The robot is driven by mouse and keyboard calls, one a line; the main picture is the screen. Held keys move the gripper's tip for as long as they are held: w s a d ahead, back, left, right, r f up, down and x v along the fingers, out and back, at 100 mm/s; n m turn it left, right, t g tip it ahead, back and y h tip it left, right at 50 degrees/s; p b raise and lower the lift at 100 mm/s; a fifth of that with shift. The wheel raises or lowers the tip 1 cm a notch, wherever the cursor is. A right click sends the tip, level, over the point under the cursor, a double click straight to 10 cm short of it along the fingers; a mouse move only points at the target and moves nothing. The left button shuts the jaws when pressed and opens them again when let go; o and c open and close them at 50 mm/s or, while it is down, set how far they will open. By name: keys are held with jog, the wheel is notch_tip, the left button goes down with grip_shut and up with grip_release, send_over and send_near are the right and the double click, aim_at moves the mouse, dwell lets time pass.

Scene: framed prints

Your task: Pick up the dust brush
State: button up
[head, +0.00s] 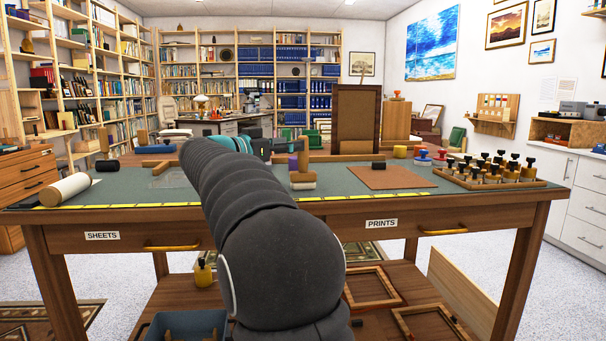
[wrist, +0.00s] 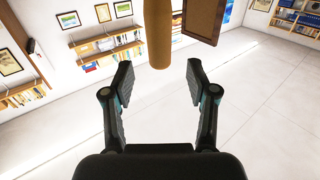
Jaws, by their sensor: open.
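What looks like the dust brush (head: 303,178) stands on the green-topped workbench, with an upright tan wooden handle, a wider wooden block and a pale band at its base. In the wrist view a rounded tan wooden handle (wrist: 158,35), seemingly the brush's, comes down from the top edge between the line of my fingers. My gripper (wrist: 160,80) is open and empty, its two dark fingers spread to either side, with the handle's end appearing just beyond the tips. In the head view my gripper (head: 288,147) is beside the upper handle, partly hidden by my arm. I cannot tell any contact.
A brown framed board (head: 356,118) stands behind the brush, and also shows in the wrist view (wrist: 204,18). A small dark roll (head: 378,165) and a brown mat (head: 391,177) lie to the right. A rack of dark-knobbed tools (head: 490,172) is farther right. A paper roll (head: 64,189) lies at left.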

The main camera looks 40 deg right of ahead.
aim_at(303, 172)
jog(key=shift+w+d, duration=0.2)
jog(key=shift+d, duration=2.5)
jog(key=shift+r, duration=0.1)
grip_shut()
